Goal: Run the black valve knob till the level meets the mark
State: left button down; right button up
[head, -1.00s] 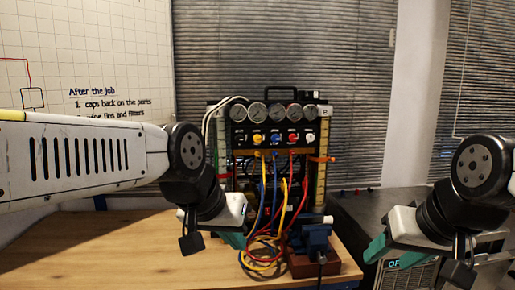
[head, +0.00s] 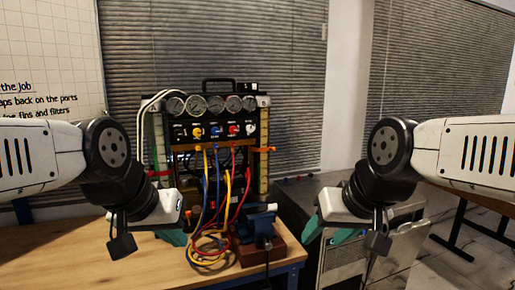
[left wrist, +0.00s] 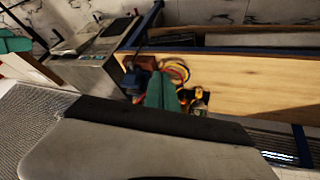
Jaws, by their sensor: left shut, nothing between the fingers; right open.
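The gauge rig (head: 208,118) stands on the bench in the head view, with a row of round gauges above coloured knobs. Yellow, blue, red and white knobs show; the black valve knob is too dark against the black panel to pick out surely. Upright level scales stand at the left (head: 158,140) and right (head: 263,175) sides; the level cannot be read. An orange marker (head: 265,149) sits on the right scale. My left gripper (head: 174,238) is shut and empty, in front of and below the panel; its teal fingers (left wrist: 161,91) meet in the left wrist view. My right gripper (head: 326,234) is open and empty, right of the rig.
Yellow, blue and red hoses (head: 212,245) hang from the panel and coil on the wooden bench (head: 110,258). A blue vise-like device (head: 262,226) on a reddish block stands at the bench's right. A dark cabinet (head: 310,190) lies beyond. The bench's left front is clear.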

pick_arm(q)
jog(key=c, duration=2.2)
grip_release()
jog(key=c, duration=1.4)
grip_release()
jog(key=shift+c, duration=0.2)
jog(key=o, duration=0.4)
jog(key=w+a+r+m+t, duration=0.1)
jog(key=w, duration=0.5)
jog(key=w+a+r+m+t+y, duration=0.1)
jog(key=w+t, duration=0.1)
jog(key=w, duration=0.5)
jog(key=w+a+r+m+t, duration=0.1)
jog(key=w+r, duration=0.1)
jog(key=w, duration=0.5)
jog(key=shift+w+m+t, duration=0.2)
jog(key=shift+m+t, duration=0.1)
jog(key=shift+t, duration=0.1)
jog(key=m+t+y, duration=0.2)
jog(key=m+t, duration=0.3)
jog(key=t, duration=0.5)
send_near(177, 135)
jog(key=w, duration=0.2)
jog(key=x, duration=0.7)
jog(key=shift+w+r, duration=0.15)
jog(key=shift+r, duration=0.15)
jog(key=shift+c, duration=0.3)
grip_shut()
